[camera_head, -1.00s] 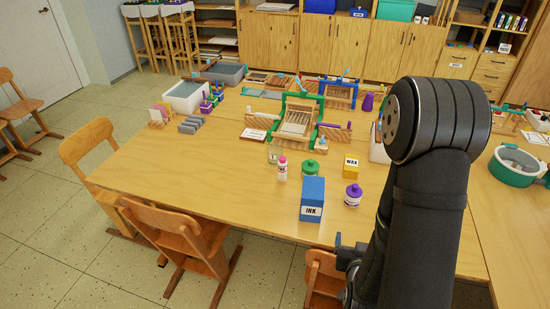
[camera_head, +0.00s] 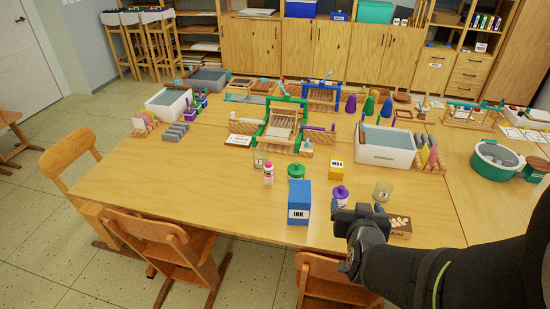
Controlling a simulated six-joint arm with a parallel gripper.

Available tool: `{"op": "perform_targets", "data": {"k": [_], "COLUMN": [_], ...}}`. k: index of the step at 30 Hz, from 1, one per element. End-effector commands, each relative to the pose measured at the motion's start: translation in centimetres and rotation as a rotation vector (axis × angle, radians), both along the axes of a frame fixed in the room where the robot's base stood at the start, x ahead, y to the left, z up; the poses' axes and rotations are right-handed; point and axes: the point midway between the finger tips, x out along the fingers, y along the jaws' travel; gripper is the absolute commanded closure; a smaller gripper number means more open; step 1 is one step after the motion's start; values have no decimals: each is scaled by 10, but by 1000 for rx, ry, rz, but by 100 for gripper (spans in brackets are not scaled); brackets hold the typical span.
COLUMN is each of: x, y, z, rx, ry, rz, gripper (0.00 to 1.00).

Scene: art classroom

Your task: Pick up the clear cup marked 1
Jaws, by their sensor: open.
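A small clear cup (camera_head: 260,160) stands on the table behind the pink-capped bottle, with its mark too small to read. A second clear cup (camera_head: 382,190) stands to the right of the purple-lidded jar, with a dark mark that looks like a 3. My gripper (camera_head: 358,211) is open at the near edge of the table, just in front of the purple-lidded jar and the second cup. It seems to hold nothing. It is well to the right of the first cup and apart from it.
A blue INK box (camera_head: 299,203), purple-lidded jar (camera_head: 340,197), yellow WAX box (camera_head: 336,169), green-lidded jar (camera_head: 295,172) and pink-capped bottle (camera_head: 268,173) stand between the cups. A LEAF box (camera_head: 400,228) lies beside my gripper. The table's left front is clear.

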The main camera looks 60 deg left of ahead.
Motion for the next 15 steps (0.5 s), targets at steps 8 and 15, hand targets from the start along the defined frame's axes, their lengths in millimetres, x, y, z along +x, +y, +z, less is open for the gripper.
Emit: {"op": "perform_targets", "data": {"k": [8, 15], "x": [19, 38], "y": [52, 116], "z": [5, 6], "rx": [-55, -128], "ry": [31, 69], "rz": [47, 116], "gripper": [16, 16]}}
